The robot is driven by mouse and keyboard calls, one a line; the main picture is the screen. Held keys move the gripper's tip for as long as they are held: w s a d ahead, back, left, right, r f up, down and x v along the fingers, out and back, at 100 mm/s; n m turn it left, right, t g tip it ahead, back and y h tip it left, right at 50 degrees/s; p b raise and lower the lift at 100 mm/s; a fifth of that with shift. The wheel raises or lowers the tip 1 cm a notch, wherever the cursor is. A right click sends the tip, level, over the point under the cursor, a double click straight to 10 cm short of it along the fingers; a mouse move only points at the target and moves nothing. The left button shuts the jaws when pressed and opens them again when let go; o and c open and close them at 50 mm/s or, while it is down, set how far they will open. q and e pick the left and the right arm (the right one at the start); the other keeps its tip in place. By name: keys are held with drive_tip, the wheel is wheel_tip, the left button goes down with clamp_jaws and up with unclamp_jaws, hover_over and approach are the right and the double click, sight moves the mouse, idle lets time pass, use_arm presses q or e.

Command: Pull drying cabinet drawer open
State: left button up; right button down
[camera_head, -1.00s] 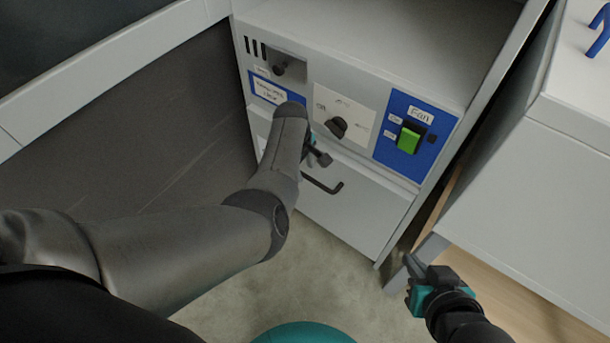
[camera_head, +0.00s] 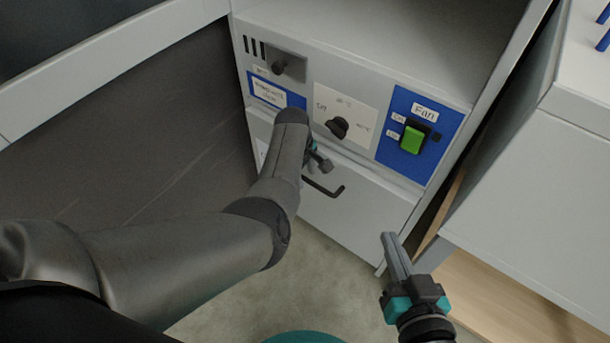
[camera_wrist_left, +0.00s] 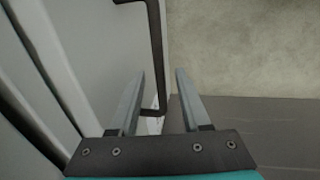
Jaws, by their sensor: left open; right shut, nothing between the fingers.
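The drying cabinet drawer (camera_head: 350,205) is a light grey front below the control panel and looks shut. Its dark bar handle (camera_head: 325,187) runs across the upper part of the front. My left gripper (camera_head: 318,165) is at the left end of the handle, partly hidden behind its own wrist in the head view. In the left wrist view the left gripper (camera_wrist_left: 158,85) is open, and the end of the handle (camera_wrist_left: 157,50) shows between its fingers; I cannot tell if they touch. My right gripper (camera_head: 393,250) is shut and empty, right of the drawer.
The panel above carries a black knob (camera_head: 338,127) and a green fan switch (camera_head: 412,139). A grey cabinet (camera_head: 530,190) stands close on the right. Bare floor (camera_head: 320,270) lies in front of the drawer.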

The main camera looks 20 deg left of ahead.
use_arm(q)
drive_tip(key=shift+c, duration=0.2)
clamp_jaws()
idle(0.4)
idle(1.0)
